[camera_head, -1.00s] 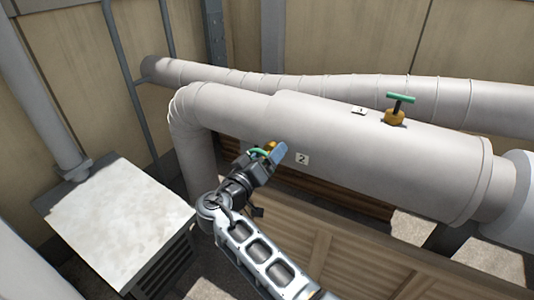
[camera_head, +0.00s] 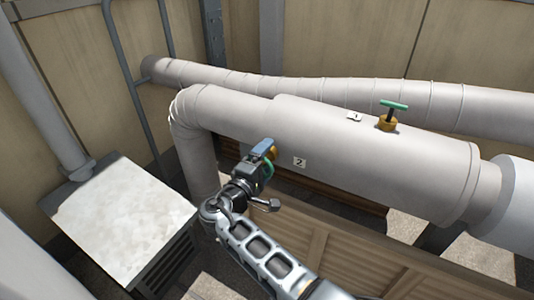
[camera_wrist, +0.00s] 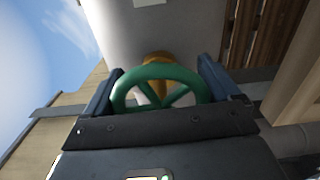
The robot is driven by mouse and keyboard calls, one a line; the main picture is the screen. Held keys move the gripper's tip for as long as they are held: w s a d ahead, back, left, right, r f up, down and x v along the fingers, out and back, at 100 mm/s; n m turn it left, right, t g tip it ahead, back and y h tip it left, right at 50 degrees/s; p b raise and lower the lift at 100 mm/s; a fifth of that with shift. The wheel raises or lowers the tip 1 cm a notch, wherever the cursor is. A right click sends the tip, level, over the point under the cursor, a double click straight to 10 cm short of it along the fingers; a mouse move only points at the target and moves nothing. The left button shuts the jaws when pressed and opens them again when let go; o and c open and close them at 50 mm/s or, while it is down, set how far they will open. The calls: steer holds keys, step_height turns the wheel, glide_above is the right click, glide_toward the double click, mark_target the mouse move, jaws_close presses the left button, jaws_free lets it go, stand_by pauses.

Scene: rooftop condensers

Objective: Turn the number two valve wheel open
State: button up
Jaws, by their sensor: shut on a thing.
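The number two valve wheel is a green spoked wheel on a yellow-orange stem, on the side of the large pale pipe (camera_head: 350,150). In the wrist view the green wheel (camera_wrist: 124,97) sits between the two blue fingers of my gripper (camera_wrist: 160,88), one at each side of its rim. In the head view my gripper (camera_head: 262,160) is at the wheel (camera_head: 268,171), left of the white "2" label (camera_head: 299,162), and hides much of it. My gripper is shut on the wheel. The yellow stem (camera_wrist: 156,60) shows behind the wheel.
A second green valve handle (camera_head: 394,105) on a yellow base stands on top of the pipe, beside the "1" label (camera_head: 354,116). A white-topped unit (camera_head: 120,220) stands at the left. Brown slatted panels (camera_head: 330,240) lie below the pipe.

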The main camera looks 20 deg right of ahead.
steer(key=n+p, duration=0.1)
steer(key=n, duration=0.1)
steer(key=r+n+p, duration=0.1)
steer(key=n, duration=0.1)
steer(key=shift+w+d+r+p, duration=0.1)
steer(key=shift+w+r+p, duration=0.1)
steer(key=shift+p, duration=0.15)
steer(key=n+p, duration=0.2)
steer(key=n, duration=0.2)
steer(key=n+p, duration=0.3)
steer(key=n, duration=0.2)
steer(key=shift+n, duration=0.3)
steer(key=shift+s+f+n+p, duration=0.1)
steer(key=shift+f+n+p, duration=0.1)
steer(key=shift+n+p, duration=0.4)
steer(key=shift+s+f+n, duration=0.2)
steer(key=shift+f+n, duration=0.1)
steer(key=o, duration=0.8)
steer(key=shift+f, duration=0.1)
